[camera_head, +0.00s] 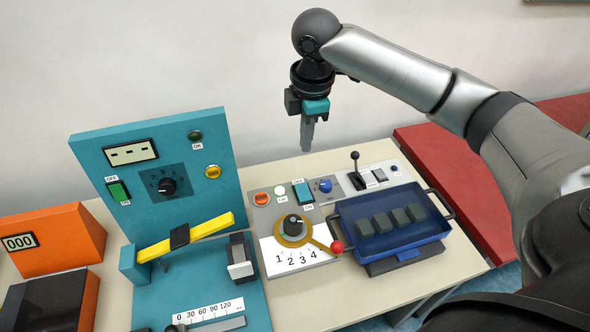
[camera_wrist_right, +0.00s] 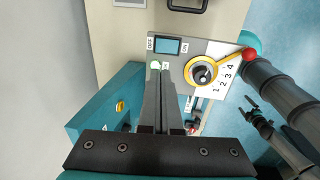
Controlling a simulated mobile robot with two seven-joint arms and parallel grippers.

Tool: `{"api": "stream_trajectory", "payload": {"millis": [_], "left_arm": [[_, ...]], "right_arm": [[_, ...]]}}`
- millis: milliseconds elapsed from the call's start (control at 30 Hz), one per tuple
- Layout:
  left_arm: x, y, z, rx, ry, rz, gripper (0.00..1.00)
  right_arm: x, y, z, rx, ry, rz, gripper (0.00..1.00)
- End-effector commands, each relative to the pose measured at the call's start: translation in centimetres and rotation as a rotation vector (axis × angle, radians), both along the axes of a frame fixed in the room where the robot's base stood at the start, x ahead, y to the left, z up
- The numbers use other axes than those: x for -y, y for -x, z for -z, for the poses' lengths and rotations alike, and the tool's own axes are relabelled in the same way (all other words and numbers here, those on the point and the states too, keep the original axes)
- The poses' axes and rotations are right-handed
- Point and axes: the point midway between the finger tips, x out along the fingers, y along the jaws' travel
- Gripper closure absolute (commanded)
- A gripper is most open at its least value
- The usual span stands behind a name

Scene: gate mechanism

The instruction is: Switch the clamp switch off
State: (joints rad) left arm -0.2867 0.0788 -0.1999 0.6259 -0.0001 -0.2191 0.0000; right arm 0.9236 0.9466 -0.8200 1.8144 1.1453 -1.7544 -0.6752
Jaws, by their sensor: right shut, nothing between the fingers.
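A teal rocker switch (camera_head: 302,192) sits on the grey strip at the back of the table, with OFF above it and ON below it. It also shows in the wrist view (camera_wrist_right: 167,46), just beyond my fingertips. A green rocker (camera_head: 118,191), also marked OFF and ON, is on the upright teal panel. No label names either as the clamp switch, and I cannot tell which way they are tipped. My right gripper (camera_head: 307,145) is shut and empty, pointing down above the table's back edge, apart from the teal rocker; it fills the lower wrist view (camera_wrist_right: 162,75).
Beside the teal rocker are a white button (camera_head: 280,192), an orange button (camera_head: 262,198) and a blue knob (camera_head: 325,185). A black lever (camera_head: 356,170) stands to the right. In front are a numbered dial (camera_head: 292,228) with a red-tipped pointer and a blue tray (camera_head: 372,244) of dark blocks.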

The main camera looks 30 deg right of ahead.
Motion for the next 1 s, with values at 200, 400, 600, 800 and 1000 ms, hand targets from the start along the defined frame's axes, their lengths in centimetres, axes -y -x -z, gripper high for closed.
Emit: {"api": "stream_trajectory", "payload": {"millis": [200, 400, 600, 800, 1000], "left_arm": [[-0.2, 1.8, 0.1, -0.028, -0.003, 0.0, 0.0], [-0.2, 2.0, 0.1, -0.031, -0.004, -0.001, 0.0], [-0.2, 1.7, 0.1, -0.027, -0.004, -0.001, 0.0], [-0.2, 1.3, 0.1, -0.02, -0.003, 0.0, 0.0], [-0.2, 1.1, 0.0, -0.017, -0.003, 0.0, 0.0]], "right_arm": [[0.0, 0.0, 0.0, 0.0, 0.0, 0.0, 1.0], [0.0, -0.1, 0.6, -0.001, 0.001, 0.001, 1.0], [0.1, -0.4, 3.7, -0.005, 0.0, 0.002, 1.0], [0.2, -1.0, 8.1, -0.004, 0.001, 0.002, 1.0], [0.4, -1.5, 11.6, -0.002, 0.0, 0.002, 1.0]]}}
